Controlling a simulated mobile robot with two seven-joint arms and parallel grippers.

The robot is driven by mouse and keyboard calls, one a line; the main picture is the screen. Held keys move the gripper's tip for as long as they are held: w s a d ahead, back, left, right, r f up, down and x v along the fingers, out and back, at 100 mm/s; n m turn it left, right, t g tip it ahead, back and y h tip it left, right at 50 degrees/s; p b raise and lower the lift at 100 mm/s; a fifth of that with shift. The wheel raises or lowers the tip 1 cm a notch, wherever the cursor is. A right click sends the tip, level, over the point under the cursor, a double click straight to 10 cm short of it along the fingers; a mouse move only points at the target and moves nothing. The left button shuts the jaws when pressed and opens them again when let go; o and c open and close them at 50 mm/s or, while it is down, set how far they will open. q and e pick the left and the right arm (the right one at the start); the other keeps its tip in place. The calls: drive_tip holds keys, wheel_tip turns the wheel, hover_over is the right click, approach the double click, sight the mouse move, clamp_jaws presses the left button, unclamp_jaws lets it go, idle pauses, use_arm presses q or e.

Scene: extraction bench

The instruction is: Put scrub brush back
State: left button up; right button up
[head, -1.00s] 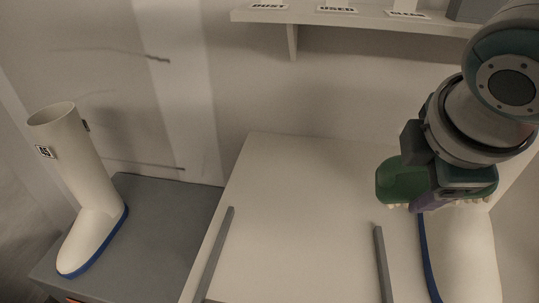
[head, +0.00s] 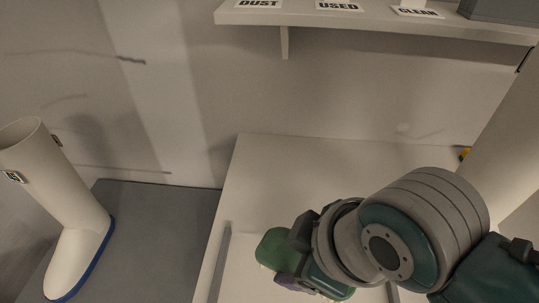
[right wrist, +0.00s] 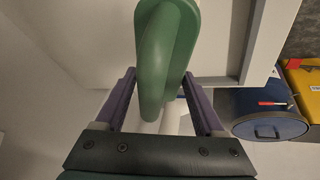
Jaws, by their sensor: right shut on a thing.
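The scrub brush (head: 275,248) is green with pale bristles at its lower edge. My right gripper (head: 292,283) is shut on it and holds it over the white bench (head: 262,180). In the right wrist view the green brush body (right wrist: 165,50) stands between the two purple fingers of the right gripper (right wrist: 160,85). My right wrist and arm hide part of the brush and the right side of the bench. My left gripper is in neither view.
A white shelf (head: 380,22) with DUST, USED and CLEAN labels hangs above the bench. A grey box (head: 500,10) sits on its right end. A white boot (head: 62,225) stands on the grey platform (head: 150,225). The wrist view shows a blue bin (right wrist: 268,128) and a yellow box (right wrist: 308,88).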

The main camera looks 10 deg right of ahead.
wheel_tip(320, 180, down, 7)
drive_tip(key=shift+f+b, duration=0.1)
drive_tip(key=shift+b, duration=0.8)
drive_tip(key=o, duration=1.2)
drive_tip(key=p+v, duration=0.4)
drive_tip(key=v, duration=0.7)
drive_tip(key=shift+s+d+r, duration=0.15)
drive_tip(key=shift+r, duration=0.4)
drive_tip(key=s+d+r+m, duration=0.2)
drive_tip(key=m, duration=0.1)
drive_tip(key=s+d+r+m+h, duration=0.1)
drive_tip(key=s+d+r+m, duration=0.1)
drive_tip(key=s+d+m, duration=0.1)
drive_tip(key=s+d+r+m+h, duration=0.1)
drive_tip(key=s+d+r+m, duration=0.1)
drive_tip(key=s+d, duration=0.1)
drive_tip(key=shift+s+d+r+m+g, duration=0.15)
drive_tip(key=shift+d+r+m+g, duration=0.1)
drive_tip(key=shift+m+g, duration=0.15)
